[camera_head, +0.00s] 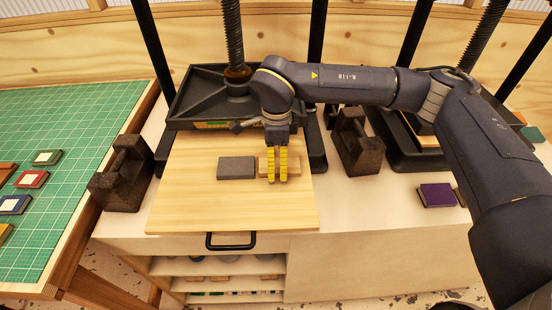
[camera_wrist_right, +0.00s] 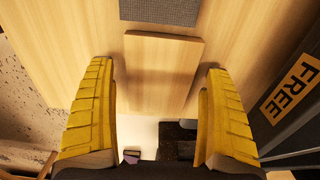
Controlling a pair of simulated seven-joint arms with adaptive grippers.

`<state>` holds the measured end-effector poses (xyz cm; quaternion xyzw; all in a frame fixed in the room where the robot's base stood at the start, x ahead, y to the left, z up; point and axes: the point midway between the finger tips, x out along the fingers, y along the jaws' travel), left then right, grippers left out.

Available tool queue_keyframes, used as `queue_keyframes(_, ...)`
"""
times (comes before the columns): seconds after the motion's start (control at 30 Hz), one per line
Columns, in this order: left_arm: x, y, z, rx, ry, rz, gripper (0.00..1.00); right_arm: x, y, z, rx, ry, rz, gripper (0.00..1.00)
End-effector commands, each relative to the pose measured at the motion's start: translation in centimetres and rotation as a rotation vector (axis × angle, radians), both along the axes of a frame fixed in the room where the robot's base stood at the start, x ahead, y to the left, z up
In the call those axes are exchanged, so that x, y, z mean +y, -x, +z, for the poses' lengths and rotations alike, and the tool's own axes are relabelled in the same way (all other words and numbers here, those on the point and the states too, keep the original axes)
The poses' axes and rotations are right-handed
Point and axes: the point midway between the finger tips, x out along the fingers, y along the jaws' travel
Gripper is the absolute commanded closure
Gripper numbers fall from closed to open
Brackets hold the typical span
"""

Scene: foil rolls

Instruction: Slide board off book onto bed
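The grey book (camera_head: 236,168) lies flat on the pale wooden bed (camera_head: 200,205) in front of the press. A small, thin wooden board (camera_head: 263,163) lies just right of it, partly hidden by my right gripper. In the right wrist view, the board (camera_wrist_right: 163,70) shows between the fingers, with the grey book (camera_wrist_right: 160,11) beyond its far edge. Whether board and book touch is unclear. My right gripper (camera_head: 277,180) points down at the board's right part; its yellow fingers (camera_wrist_right: 158,110) are wide apart with nothing gripped. My left gripper is not in view.
The black press (camera_head: 205,95) stands behind, its screw above the bed. A yellow "FREE" label (camera_wrist_right: 292,88) is close by. Dark iron weights (camera_head: 123,175) (camera_head: 357,145) flank the bed. A purple book (camera_head: 436,195) lies at right. The bed's front is clear.

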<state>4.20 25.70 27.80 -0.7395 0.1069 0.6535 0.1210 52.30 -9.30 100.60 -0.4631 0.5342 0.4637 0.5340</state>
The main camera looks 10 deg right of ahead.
Motion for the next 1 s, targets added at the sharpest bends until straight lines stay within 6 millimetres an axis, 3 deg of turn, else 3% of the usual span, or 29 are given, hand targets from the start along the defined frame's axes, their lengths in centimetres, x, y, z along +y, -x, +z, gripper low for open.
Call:
queue_keyframes(0.47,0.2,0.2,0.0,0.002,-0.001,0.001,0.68,0.0,-0.1,0.7,-0.003,0.000,0.000,0.05)
queue_keyframes(1.0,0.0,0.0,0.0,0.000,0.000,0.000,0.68,0.0,-0.1,9.2,-0.003,0.000,-0.001,0.05)
